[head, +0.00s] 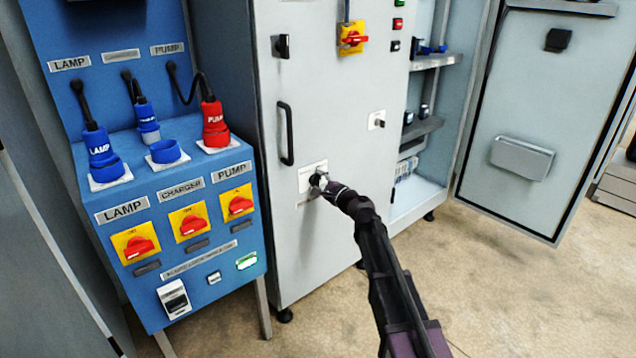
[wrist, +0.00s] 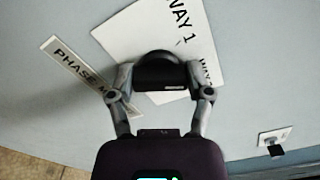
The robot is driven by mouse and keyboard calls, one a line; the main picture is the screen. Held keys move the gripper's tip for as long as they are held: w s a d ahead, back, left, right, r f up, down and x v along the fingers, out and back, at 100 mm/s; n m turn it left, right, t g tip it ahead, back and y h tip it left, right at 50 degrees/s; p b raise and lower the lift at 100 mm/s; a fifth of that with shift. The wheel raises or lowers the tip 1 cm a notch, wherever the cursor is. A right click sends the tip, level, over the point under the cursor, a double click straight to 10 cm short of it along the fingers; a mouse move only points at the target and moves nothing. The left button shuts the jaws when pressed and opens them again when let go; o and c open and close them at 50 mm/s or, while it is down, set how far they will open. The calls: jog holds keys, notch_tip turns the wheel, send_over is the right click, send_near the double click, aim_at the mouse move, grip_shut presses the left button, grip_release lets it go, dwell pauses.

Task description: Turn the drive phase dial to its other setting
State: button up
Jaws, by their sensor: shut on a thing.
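The drive phase dial (wrist: 160,72) is a black round knob on a white plate (wrist: 130,28) on the grey cabinet door. The plate reads "WAY 1", with a second, partly covered "WAY" marking at its right. A label strip (wrist: 85,75) starting "PHASE" lies beside it, its end hidden by a finger. My gripper (wrist: 160,85) is shut on the dial, one finger on each side. In the head view my gripper (head: 327,184) reaches the white plate (head: 305,186) and mostly hides the dial. I cannot tell which setting the dial points to.
A black door handle (head: 286,134) stands up and left of the dial. A small switch (head: 377,120) is up and right. A blue panel (head: 150,190) with plugs and red-yellow switches is at left. An open cabinet door (head: 510,120) is at right. Floor in front is clear.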

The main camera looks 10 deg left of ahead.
jog(key=shift+a+m, duration=0.1)
jog(key=shift+m, duration=0.4)
jog(key=o, duration=1.1)
jog(key=shift+o, duration=0.2)
jog(key=v, duration=1.2)
jog(key=shift+s, duration=0.1)
